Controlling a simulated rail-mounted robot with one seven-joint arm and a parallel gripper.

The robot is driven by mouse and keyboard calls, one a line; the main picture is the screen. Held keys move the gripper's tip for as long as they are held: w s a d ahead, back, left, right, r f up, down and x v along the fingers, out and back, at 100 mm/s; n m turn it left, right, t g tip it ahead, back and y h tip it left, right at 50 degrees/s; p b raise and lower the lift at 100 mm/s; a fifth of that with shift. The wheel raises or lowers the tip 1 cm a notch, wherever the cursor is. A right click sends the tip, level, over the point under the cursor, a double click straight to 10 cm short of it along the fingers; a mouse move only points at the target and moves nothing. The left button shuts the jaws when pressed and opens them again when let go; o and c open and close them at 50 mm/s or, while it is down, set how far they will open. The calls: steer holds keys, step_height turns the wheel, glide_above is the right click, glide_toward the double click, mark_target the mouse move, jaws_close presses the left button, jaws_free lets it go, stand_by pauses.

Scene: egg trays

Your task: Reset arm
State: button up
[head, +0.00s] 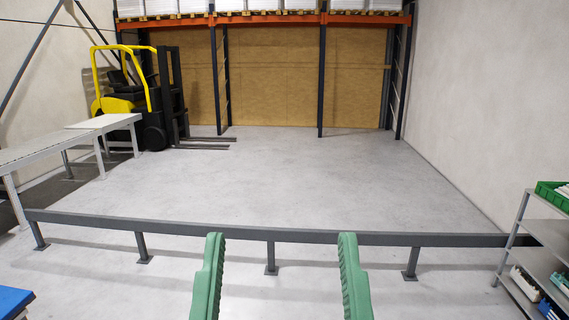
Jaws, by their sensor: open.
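My gripper (281,275) shows at the bottom middle of the head view. Its two green ridged fingers point up in the picture and stand wide apart. It is open, with nothing between the fingers but the view of the floor and rail behind. The rest of my arm is below the picture's edge. No egg tray can be made out in this view.
A low grey rail (270,234) crosses the floor behind my gripper. A shelf rack (541,262) with green and white items stands at right. A grey table (60,143) and a yellow forklift (125,100) are at left. A blue object (12,301) is at lower left. The far floor is clear.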

step_height(320, 180, up, 15)
steer(key=p, duration=1)
steer(key=shift+f+p, duration=0.2)
steer(key=shift+p, duration=0.1)
